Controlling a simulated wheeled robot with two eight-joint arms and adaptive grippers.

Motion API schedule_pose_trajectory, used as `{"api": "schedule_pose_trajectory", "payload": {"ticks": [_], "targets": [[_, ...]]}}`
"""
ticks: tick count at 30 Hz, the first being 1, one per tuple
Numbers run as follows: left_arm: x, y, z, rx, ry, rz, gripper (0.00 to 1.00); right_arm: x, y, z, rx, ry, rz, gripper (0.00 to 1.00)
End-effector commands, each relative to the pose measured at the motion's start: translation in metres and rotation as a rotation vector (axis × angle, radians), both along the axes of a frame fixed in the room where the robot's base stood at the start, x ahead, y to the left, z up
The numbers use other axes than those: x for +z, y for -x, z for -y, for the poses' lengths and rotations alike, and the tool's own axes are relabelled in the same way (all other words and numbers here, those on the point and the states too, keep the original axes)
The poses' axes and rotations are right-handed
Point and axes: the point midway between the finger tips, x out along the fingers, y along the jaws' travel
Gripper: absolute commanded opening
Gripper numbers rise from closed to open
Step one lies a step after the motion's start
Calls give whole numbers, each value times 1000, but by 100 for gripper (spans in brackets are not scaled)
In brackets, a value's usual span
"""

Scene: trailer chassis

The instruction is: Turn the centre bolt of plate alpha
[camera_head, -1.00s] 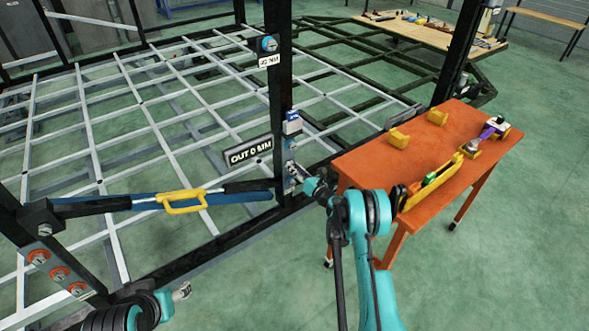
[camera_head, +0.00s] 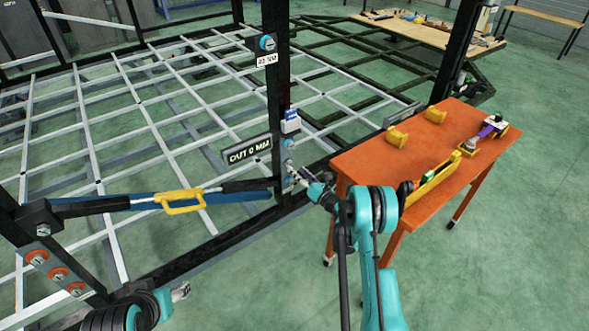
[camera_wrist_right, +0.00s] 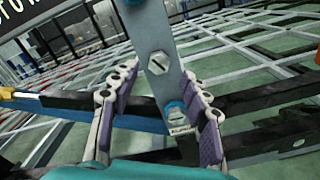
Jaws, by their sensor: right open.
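A narrow grey-blue plate (camera_wrist_right: 148,25) is fixed to the dark post and also shows in the head view (camera_head: 287,155). A hex bolt (camera_wrist_right: 158,62) with a dark slot mark sits in its middle. Below it is a blue-ringed bolt (camera_wrist_right: 174,110) above a small label (camera_wrist_right: 181,130), which seems to read ALPHA. My right gripper (camera_wrist_right: 160,73) is open and faces the plate, its padded fingers either side of the hex bolt. I see no contact. In the head view it (camera_head: 297,180) is by the plate's lower part. My left gripper (camera_head: 178,293) is low at left, mostly hidden.
A sign reading OUT 0 MM (camera_head: 247,149) stands beside the post. A blue bar with a yellow handle (camera_head: 182,200) spans to the left post, whose plate (camera_head: 57,272) has red-ringed bolts. An orange table (camera_head: 365,160) with tools stands close right of my right arm.

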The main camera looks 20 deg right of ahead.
Motion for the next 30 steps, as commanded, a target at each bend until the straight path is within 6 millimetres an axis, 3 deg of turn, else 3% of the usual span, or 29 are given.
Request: {"api": "schedule_pose_trajectory", "payload": {"ticks": [3,9,24,27,30], "targets": [[0,0,0,0,0,0,58,0,19,8,-2,0,0,47],[0,0,0,0,0,0,58,0,36,13,-1,0,0,47],[0,0,0,0,0,0,58,1,37,13,1,5,0,47],[0,0,0,0,0,0,58,11,35,7,13,62,3,47],[0,0,0,0,0,0,58,34,35,-6,43,210,13,47]]}}
